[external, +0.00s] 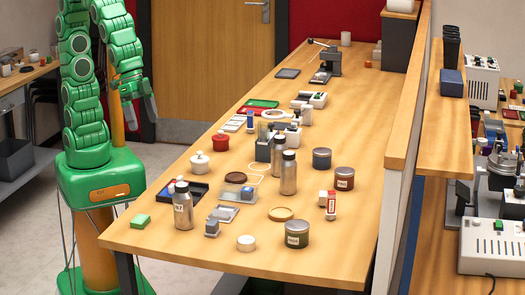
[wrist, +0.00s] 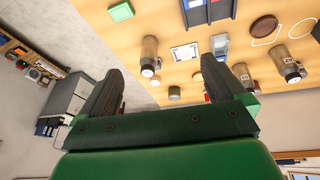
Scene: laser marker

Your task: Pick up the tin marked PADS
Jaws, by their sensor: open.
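Several round tins stand on the long wooden bench. A dark green tin with a pale label (external: 297,233) is near the front edge, and a brown-red tin with a pale label (external: 344,179) is behind it to the right. A dark blue-grey tin (external: 321,158) stands farther back. The lettering on these tins is too small to read, so I cannot tell which is marked PADS. My gripper (external: 140,107) is open and empty, left of the bench and well apart from the tins. In the wrist view my gripper (wrist: 160,67) shows its two fingers spread.
A green block (external: 140,221) lies at the near left corner. A wooden-topped partition (external: 411,80) borders the bench's right side.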

